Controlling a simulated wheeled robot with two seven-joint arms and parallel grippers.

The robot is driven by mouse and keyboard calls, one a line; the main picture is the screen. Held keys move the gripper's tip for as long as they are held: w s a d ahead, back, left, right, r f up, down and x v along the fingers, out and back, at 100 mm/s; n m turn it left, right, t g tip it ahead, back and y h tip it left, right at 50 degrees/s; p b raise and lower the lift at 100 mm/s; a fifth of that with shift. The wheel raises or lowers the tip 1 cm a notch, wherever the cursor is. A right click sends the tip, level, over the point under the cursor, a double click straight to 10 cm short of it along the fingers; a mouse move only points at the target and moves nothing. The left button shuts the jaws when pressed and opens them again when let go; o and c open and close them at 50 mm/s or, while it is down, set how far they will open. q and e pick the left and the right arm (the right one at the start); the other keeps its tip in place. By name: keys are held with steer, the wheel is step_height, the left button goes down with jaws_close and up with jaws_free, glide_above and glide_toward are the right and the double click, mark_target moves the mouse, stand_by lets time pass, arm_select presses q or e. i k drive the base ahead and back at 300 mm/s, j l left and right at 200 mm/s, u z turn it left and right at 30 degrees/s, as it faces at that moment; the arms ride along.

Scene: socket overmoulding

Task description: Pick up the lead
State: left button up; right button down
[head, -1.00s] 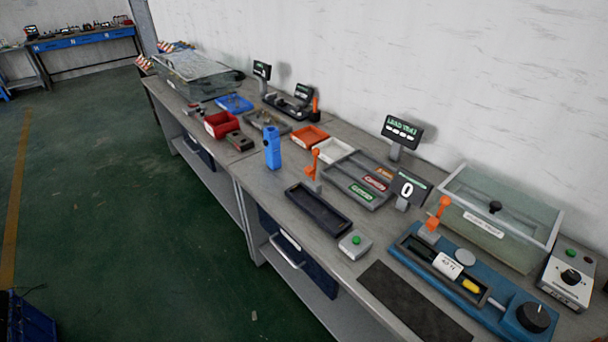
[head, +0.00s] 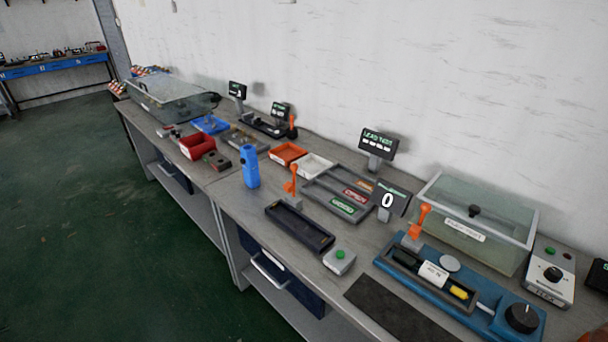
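I cannot make out a lead for certain in the head view. A display reading "LEAD TEST" (head: 378,142) stands at the back of the bench, behind a grey sorting tray (head: 322,200) with coloured labels. A dark shallow tray (head: 299,228) lies in front of it and looks empty. A blue fixture (head: 432,284) at the right holds a dark part, a white label and a yellow piece.
A clear-lidded box (head: 474,222) and a grey control box (head: 550,272) stand at the right. A blue upright holder (head: 250,166), a red bin (head: 197,146) and an orange tray (head: 288,153) are farther left. A dark mat (head: 398,312) lies bare at the front edge.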

mark_target(428, 272)
steer(key=z, duration=1.2)
